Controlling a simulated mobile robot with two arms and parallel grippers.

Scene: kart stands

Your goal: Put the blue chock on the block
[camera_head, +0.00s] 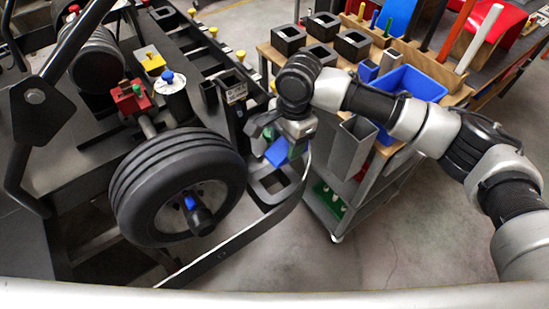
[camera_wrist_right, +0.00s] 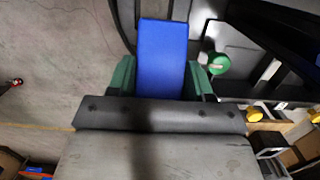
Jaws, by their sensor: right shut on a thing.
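The blue chock (camera_head: 277,153) is held in my right gripper (camera_head: 283,141), right of the kart's wheel and above a black open-frame part (camera_head: 272,187). In the right wrist view the blue chock (camera_wrist_right: 163,52) sits between the green fingers of my right gripper (camera_wrist_right: 161,78), which are shut on its sides. The chock appears held in the air, apart from the frame below. I cannot tell which part is the block; the black frame may be it. My left gripper is out of view.
A tire (camera_head: 130,190) with a blue-tipped hub stands to the left. A cart (camera_head: 340,225) at the right carries black square holders (camera_head: 322,27), a blue bin (camera_head: 425,83) and a grey box (camera_head: 352,148). Floor is clear at the lower right.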

